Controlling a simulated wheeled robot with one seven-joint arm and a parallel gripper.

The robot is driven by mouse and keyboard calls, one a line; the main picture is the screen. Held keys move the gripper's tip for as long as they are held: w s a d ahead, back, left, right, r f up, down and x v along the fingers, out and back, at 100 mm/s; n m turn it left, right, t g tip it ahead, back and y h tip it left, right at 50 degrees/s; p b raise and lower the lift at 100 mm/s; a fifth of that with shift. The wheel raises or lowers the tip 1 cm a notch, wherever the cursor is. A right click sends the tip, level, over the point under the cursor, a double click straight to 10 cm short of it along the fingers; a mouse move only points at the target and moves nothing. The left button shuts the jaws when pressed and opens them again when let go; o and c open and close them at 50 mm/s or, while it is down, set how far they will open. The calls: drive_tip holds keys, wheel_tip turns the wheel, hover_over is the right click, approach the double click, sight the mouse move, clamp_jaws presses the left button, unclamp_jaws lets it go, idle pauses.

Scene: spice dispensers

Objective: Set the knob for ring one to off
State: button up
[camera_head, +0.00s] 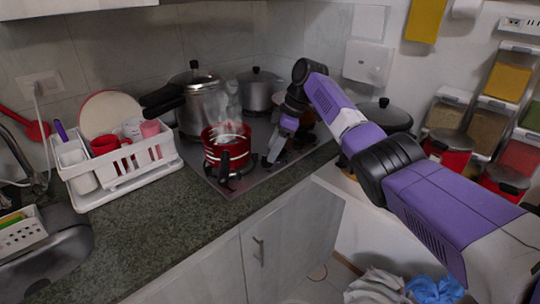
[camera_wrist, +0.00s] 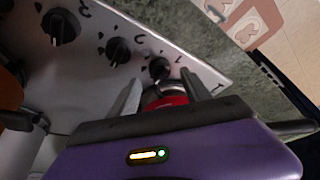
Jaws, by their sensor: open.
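In the wrist view, a light stove panel (camera_wrist: 90,65) carries dark round knobs with dark marks beside them. The knob (camera_wrist: 159,67) nearest my gripper lies just beyond and between the two fingertips; I take it as the knob for ring one, though the marks are hard to read. Its setting cannot be made out. My gripper (camera_wrist: 161,78) is open, its fingers either side of a red part. Contact with the knob is not clear. In the head view my gripper (camera_head: 272,155) is over the stove (camera_head: 245,180), right of a steaming red pot (camera_head: 227,152).
Two more knobs, a middle one (camera_wrist: 118,50) and a far one (camera_wrist: 62,26), stand left in the wrist view. Metal pots (camera_head: 205,105) stand behind. A white dish rack (camera_head: 115,180) is left. The granite counter (camera_head: 190,225) is clear in front. Spice dispensers (camera_head: 507,82) hang right.

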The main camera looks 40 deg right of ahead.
drive_tip(key=shift+v, duration=2.2)
